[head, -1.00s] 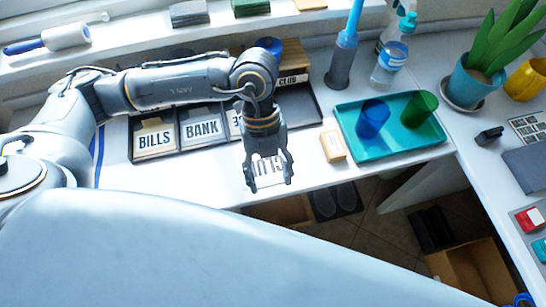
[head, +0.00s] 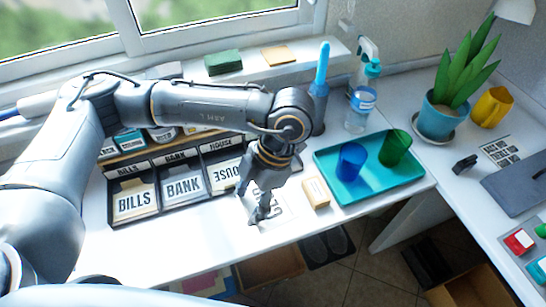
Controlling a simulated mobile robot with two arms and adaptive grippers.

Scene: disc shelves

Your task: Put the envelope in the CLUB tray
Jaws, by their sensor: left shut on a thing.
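My left gripper (head: 253,204) hangs over the front of the white desk and is shut on a white envelope (head: 272,208) with dark print, too small to read. Behind it stands a dark sorter with labelled compartments. The BILLS compartment (head: 125,171), BANK compartment (head: 175,156) and HOUSE compartment (head: 221,143) show, each with a labelled folder or envelope. The CLUB tray is hidden behind my left wrist, to the right of HOUSE. My right gripper is not in view.
A small cream box (head: 316,193) sits just right of the gripper. A teal tray (head: 345,197) holds a blue cup (head: 351,161) and a green cup (head: 395,147). A blue-handled brush (head: 322,68) and spray bottle (head: 361,108) stand behind. The desk's front edge is close.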

